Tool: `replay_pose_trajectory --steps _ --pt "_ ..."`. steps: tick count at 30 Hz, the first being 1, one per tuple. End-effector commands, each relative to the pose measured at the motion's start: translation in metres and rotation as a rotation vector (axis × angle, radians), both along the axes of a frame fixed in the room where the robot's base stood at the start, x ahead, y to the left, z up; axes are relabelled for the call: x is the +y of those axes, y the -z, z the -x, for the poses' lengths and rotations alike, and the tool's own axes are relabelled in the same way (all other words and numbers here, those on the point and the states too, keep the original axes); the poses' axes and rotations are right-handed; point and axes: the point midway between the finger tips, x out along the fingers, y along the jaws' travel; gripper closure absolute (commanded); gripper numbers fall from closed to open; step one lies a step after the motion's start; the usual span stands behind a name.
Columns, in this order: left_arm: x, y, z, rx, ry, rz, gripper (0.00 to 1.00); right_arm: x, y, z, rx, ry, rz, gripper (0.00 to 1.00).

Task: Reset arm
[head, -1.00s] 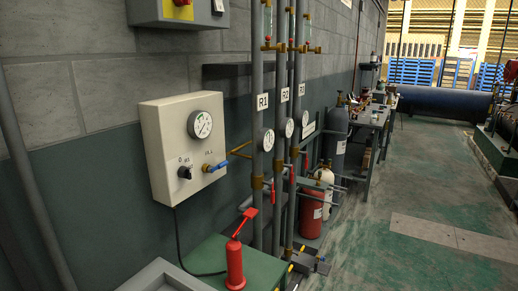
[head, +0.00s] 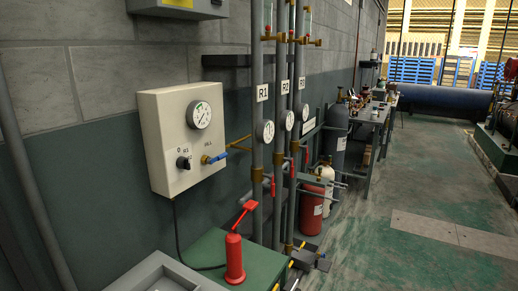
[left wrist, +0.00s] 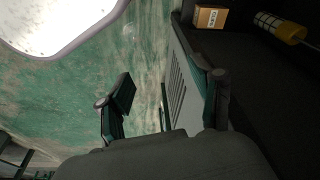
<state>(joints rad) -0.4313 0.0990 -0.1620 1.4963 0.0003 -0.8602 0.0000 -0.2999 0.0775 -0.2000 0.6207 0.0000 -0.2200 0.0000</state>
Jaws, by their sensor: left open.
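My left gripper (left wrist: 166,90) shows in the left wrist view with its two dark fingers spread apart. Nothing is between them. Behind them are green, worn floor and a grey slotted panel (left wrist: 183,85). Neither gripper shows in the head view, and my right gripper is in no view.
In the head view a white control box (head: 170,150) hangs on the wall beside pipes R1, R2 and R3. A red pump (head: 234,258) stands on a green surface below. A red cylinder (head: 312,210) stands beyond. The floor (head: 400,180) at right is clear. A small cardboard box (left wrist: 210,18) shows in the wrist view.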

Motion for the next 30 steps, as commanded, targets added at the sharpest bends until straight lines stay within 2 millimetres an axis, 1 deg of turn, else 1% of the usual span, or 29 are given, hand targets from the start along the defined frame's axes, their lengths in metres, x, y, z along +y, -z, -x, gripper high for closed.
replay_pose_trajectory --steps 1,2,3,5,6,9,12,15,18,30 --pt "0.002 0.034 0.016 0.023 0.003 -0.003 0.34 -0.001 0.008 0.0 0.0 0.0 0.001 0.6" --pt "0.003 0.05 0.025 0.029 0.005 -0.004 0.34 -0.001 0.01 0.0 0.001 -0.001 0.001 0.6" --pt "0.006 0.071 0.038 0.039 0.007 -0.005 0.34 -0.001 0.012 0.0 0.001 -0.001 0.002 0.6" --pt "0.009 0.099 0.059 0.054 0.01 -0.007 0.34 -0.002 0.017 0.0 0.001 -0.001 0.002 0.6" --pt "0.012 0.115 0.073 0.062 0.013 -0.008 0.34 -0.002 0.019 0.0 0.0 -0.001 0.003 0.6" --pt "0.018 0.146 0.107 0.08 0.016 -0.012 0.34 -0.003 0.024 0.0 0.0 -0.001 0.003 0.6" --pt "0.024 0.165 0.135 0.093 0.02 -0.014 0.34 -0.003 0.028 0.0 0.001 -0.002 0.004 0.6" --pt "0.027 0.174 0.152 0.1 0.023 -0.015 0.34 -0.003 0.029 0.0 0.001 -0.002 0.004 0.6" --pt "0.029 0.177 0.16 0.102 0.024 -0.015 0.34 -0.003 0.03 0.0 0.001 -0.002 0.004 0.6" --pt "0.029 0.177 0.16 0.102 0.024 -0.015 0.34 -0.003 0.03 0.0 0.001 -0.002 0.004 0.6"
